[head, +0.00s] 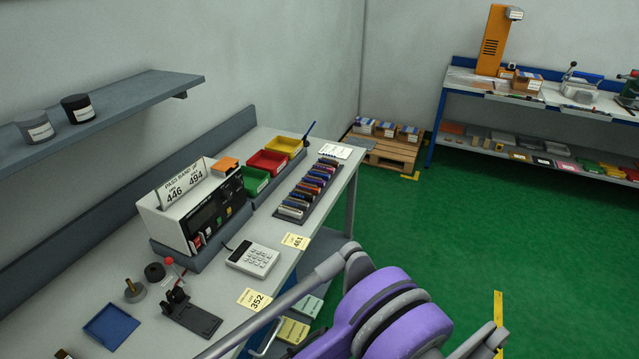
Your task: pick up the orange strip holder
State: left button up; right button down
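A dark rack (309,212) on the workbench holds a row of several slim strip holders in mixed colours, among them white, blue, red and orange-brown. They are small here, and I cannot single out the orange one with certainty. A flat orange block (224,165) sits behind the white tester, left of the coloured bins; I cannot tell what it is. Neither of my grippers shows. A purple and grey arm of mine fills the bottom centre, right of the bench.
The white tester (190,213), calculator (252,259), blue tray (111,327) and red (267,161), yellow and green bins stand on the bench. A wall shelf (120,98) overhangs the left. A pallet (384,151) and second bench stand at the back. Green floor (480,225) is open at right.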

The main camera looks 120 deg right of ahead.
aim_at(314, 190)
jog(key=k+z, duration=0.1)
jog(key=z, duration=0.3)
jog(key=k+z, duration=0.15)
jog(key=z, duration=0.2)
jog(key=k+l+z, duration=0.1)
jog(key=z, duration=2.95)
jog(key=i+l+u, duration=0.15)
jog(key=u, duration=0.5)
jog(key=i+l+u, duration=0.2)
jog(key=l+u, duration=0.2)
jog(key=l, duration=0.2)
jog(key=i+l+u, duration=0.2)
jog(key=l, duration=0.15)
jog(key=i+l, duration=0.1)
jog(key=l, duration=0.4)
jog(key=i+l, duration=0.1)
jog(key=l, duration=0.4)
jog(key=i+l+u, duration=0.1)
jog(key=l, duration=0.4)
jog(key=i+l, duration=0.15)
jog(key=l, duration=0.3)
